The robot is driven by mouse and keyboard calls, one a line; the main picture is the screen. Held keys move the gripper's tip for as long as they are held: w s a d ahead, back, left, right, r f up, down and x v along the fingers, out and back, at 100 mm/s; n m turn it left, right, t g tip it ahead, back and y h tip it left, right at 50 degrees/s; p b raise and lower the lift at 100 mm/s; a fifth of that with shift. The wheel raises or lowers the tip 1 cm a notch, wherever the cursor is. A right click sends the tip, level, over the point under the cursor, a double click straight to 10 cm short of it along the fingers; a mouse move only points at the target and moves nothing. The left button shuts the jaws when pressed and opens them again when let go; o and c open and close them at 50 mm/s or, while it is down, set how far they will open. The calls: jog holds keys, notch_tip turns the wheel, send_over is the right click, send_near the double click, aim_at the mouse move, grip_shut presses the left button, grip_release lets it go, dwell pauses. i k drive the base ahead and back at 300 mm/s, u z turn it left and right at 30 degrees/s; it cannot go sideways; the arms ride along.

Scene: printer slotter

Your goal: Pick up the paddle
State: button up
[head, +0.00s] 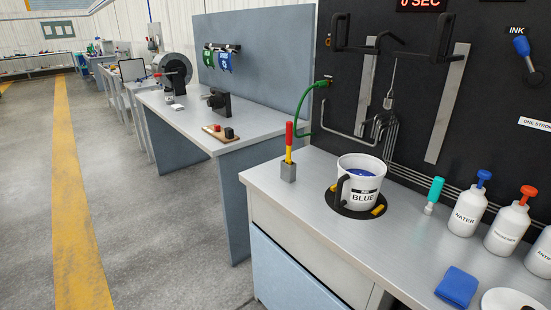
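An upright stick (289,143) with a red upper part and a yellow lower part stands in a small grey block (288,172) at the left end of the near bench. It looks like the paddle, though its lower end is hidden in the block. My gripper is not in view.
The near bench (300,212) also holds a teal-handled tool (434,194), several white bottles (468,211) and a blue cloth (457,287). A black panel (490,90) with metal fixtures rises behind. Open floor (180,220) lies left.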

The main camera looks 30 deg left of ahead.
aim_at(289, 125)
jog(key=k, duration=1)
jog(key=u, duration=0.85)
jog(key=i, duration=0.65)
jog(key=u, duration=0.85)
jog(key=i, duration=1.35)
jog(key=z, duration=0.85)
jog(key=i, duration=0.55)
jog(key=z, duration=0.5)
